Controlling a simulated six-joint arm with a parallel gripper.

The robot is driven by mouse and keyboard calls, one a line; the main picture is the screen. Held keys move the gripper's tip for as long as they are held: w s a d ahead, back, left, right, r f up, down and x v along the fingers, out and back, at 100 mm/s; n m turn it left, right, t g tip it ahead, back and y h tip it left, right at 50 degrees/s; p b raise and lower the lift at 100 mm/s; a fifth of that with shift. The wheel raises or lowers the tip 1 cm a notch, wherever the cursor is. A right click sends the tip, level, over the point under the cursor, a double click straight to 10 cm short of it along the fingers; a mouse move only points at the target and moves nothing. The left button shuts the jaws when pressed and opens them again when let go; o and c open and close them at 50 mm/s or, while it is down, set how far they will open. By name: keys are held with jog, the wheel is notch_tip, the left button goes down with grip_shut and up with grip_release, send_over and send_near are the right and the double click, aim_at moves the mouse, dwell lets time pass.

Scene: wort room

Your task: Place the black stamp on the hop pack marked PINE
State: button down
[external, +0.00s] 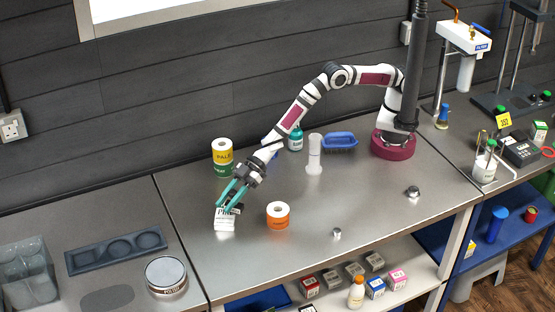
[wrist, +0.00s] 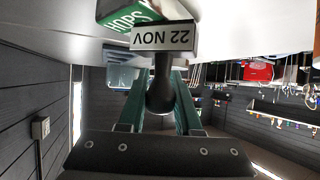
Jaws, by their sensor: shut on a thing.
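The white hop pack (external: 225,222) stands near the left end of the middle bench, with dark lettering beginning "PI" partly hidden by my gripper. In the wrist view a green and white pack (wrist: 128,16) marked HOPS shows at the top. My gripper (external: 233,197), with teal fingers, reaches down at the pack. In the wrist view its fingers are shut on the black stamp (wrist: 161,88), around its handle. The stamp's pale plate reads "22 NOV" upside down and lies close against the pack; I cannot tell whether they touch. In the external view the stamp is mostly hidden.
An orange-labelled roll (external: 278,216) stands right of the pack. A yellow and green stack (external: 222,158) stands behind it. A white cylinder (external: 314,155), a teal bottle (external: 296,138) and a blue brush (external: 339,141) stand farther back. The bench's front right is mostly clear.

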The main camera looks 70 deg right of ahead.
jog(key=c, duration=0.6)
grip_release()
